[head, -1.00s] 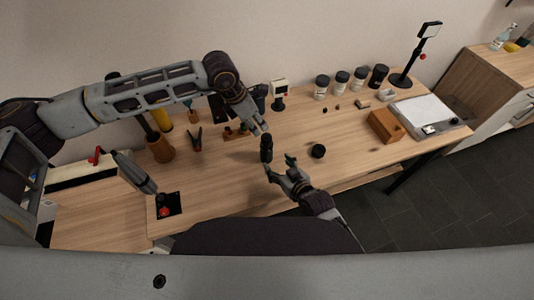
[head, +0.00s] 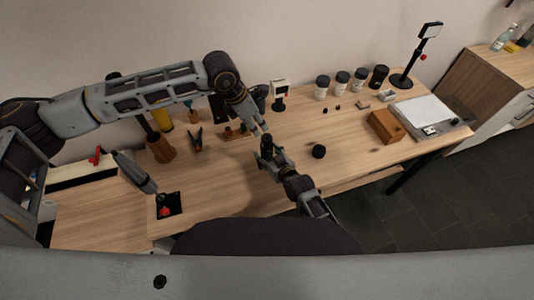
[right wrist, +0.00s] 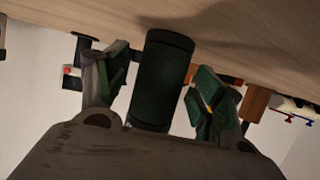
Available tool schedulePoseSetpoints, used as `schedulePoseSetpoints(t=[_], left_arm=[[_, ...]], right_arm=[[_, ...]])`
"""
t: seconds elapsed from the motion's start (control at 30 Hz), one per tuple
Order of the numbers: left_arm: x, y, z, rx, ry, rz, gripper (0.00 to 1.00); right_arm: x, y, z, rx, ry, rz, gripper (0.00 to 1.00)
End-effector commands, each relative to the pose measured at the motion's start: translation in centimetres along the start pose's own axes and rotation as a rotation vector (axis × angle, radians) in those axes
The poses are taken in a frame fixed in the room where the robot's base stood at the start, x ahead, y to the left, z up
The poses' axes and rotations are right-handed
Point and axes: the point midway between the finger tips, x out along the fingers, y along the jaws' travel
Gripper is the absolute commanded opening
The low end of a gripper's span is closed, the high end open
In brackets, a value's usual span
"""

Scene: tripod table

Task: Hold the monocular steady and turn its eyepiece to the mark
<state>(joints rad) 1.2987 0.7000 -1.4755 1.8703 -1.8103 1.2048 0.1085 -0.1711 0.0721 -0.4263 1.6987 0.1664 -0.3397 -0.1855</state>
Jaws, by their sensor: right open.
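The monocular (head: 267,145) is a dark upright cylinder near the front middle of the table. In the right wrist view the monocular (right wrist: 163,80) looks dark green with a black end band. My right gripper (head: 271,156) is at the monocular from the front right. In the right wrist view its open fingers (right wrist: 158,88) stand on either side of the cylinder, with small gaps showing. My left gripper (head: 262,131) reaches down to the monocular from behind; whether its fingers grip it is too small to tell. I cannot make out the mark.
A round black piece (head: 318,151) lies right of the monocular. A wooden box (head: 386,126) and a pale tray (head: 425,112) are farther right. Lidded cups (head: 322,87) and a small display stand (head: 280,92) line the back. A clamp (head: 196,140) stands left. The table (head: 225,180) is clear in front.

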Motion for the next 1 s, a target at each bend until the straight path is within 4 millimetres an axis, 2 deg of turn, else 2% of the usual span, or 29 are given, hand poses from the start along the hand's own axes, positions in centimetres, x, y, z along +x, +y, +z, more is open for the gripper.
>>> schedulePoseSetpoints(t=[0.2, 0.57, 1.0], left_arm=[[0.0, 0.0, 0.0, 0.0, 0.0, 0.0, 0.36], [0.0, 0.0, 0.0, 0.0, 0.0, 0.0, 0.36], [0.0, 0.0, 0.0, 0.0, 0.0, 0.0, 0.36]], right_arm=[[0.92, 0.0, 0.0, -0.001, 0.0, 0.0, 0.68], [1.02, -0.01, 0.01, -0.001, -0.001, 0.0, 0.66], [1.01, 0.01, 0.03, -0.001, -0.001, 0.0, 0.1]])
